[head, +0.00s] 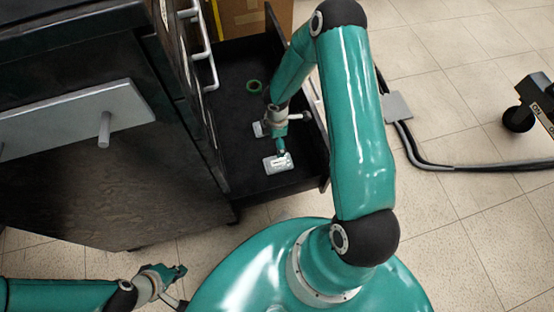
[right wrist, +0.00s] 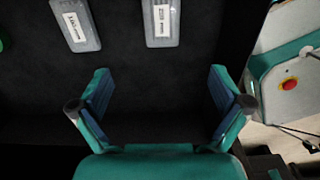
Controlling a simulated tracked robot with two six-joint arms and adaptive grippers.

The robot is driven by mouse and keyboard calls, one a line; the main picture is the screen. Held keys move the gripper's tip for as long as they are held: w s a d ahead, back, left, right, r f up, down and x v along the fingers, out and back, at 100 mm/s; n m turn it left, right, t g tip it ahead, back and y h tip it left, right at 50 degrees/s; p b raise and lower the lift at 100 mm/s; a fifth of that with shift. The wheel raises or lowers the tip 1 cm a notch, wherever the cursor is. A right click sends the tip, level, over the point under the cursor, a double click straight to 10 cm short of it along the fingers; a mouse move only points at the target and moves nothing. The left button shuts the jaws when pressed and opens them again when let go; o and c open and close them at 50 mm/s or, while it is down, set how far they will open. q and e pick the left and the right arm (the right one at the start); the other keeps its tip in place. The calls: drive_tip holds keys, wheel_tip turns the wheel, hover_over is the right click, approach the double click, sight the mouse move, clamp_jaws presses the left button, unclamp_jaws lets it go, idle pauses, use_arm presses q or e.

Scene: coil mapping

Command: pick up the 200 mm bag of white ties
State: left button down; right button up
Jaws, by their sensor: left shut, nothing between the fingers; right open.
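Two small pale bags lie in the open black drawer (head: 240,80). The nearer bag (head: 270,166) is the right one in the right wrist view (right wrist: 162,38); its white label is too small to read surely. The farther bag (head: 258,130) is the left one there (right wrist: 88,40); its label seems to start with 100. My right gripper (head: 281,148) is over the drawer by the nearer bag. In the right wrist view it is open and empty (right wrist: 159,76), with both bags beyond its fingertips. My left gripper (head: 178,272) is shut and empty outside the drawer, at lower left.
A green tape roll (head: 254,86) lies farther back in the drawer. The drawer's walls and the dark cabinet (head: 100,190) with its metal handles (head: 203,50) bound the space. A cardboard box (head: 240,15) stands behind. A black cable (head: 450,166) runs over the tiled floor at right.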

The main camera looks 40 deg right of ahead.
wheel_tip(320, 180, down, 11)
drive_tip(key=b, duration=0.4)
drive_tip(key=shift+d+f, duration=0.1)
drive_tip(key=shift+f, duration=0.05)
drive_tip(key=shift+s+d+f+b, duration=0.15)
drive_tip(key=shift+f+b, duration=0.55)
drive_tip(key=shift+f, duration=0.65)
drive_tip(key=shift+s+a+f+b, duration=0.1)
drive_tip(key=shift+f+b, duration=0.55)
drive_tip(key=shift+f, duration=0.65)
drive_tip(key=c, duration=1.2)
drive_tip(key=shift+r, duration=0.1)
